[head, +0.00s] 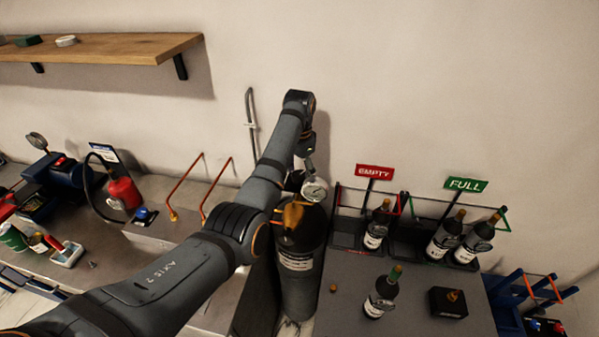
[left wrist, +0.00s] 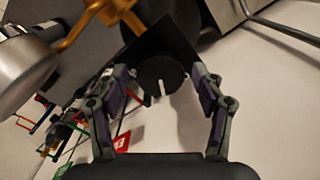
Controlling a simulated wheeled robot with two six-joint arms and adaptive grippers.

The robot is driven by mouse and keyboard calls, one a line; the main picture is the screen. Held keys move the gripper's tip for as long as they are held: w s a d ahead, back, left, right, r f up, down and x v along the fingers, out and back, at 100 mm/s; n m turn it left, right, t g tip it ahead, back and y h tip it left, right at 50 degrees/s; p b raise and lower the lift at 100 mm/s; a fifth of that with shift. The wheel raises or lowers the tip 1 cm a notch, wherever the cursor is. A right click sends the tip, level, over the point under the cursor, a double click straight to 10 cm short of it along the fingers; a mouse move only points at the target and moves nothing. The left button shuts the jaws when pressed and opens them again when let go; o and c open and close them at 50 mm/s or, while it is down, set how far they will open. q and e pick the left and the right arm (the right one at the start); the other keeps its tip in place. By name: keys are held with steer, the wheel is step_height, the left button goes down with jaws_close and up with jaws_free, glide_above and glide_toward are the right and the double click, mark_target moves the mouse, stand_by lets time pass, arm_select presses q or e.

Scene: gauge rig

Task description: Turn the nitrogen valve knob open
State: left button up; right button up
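A dark nitrogen cylinder (head: 298,262) with a pale label stands upright in the middle of the head view. A round gauge (head: 314,190) and brass valve parts (head: 292,215) sit on its top. My left gripper (head: 298,177) is at the valve, partly hidden by its own arm. In the left wrist view a round black knob (left wrist: 160,76) with a notch lies between the two spread fingers of my left gripper (left wrist: 161,72), with gaps at its sides. The gauge body (left wrist: 24,68) and brass pipe (left wrist: 85,30) show at the upper left. My right gripper is out of view.
Right of the cylinder, several bottles stand in racks under EMPTY (head: 375,172) and FULL (head: 466,184) signs; one bottle (head: 380,297) and a black box (head: 448,302) stand in front. A red canister (head: 123,190) and copper pipes (head: 187,186) are left. A shelf (head: 110,48) hangs above.

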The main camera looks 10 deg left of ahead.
arm_select(q)
steer(key=c, duration=1)
steer(key=shift+o, duration=0.2)
steer(key=n+p, duration=0.2)
steer(key=p, duration=0.1)
steer(key=shift+r, duration=0.3)
steer(key=shift+n+p, duration=0.9)
steer(key=shift+p, duration=0.05)
steer(key=shift+f+n+p, duration=0.2)
steer(key=shift+n+p, duration=0.5)
steer(key=shift+n, duration=0.3)
steer(key=o, duration=1.1)
steer(key=shift+o, duration=0.2)
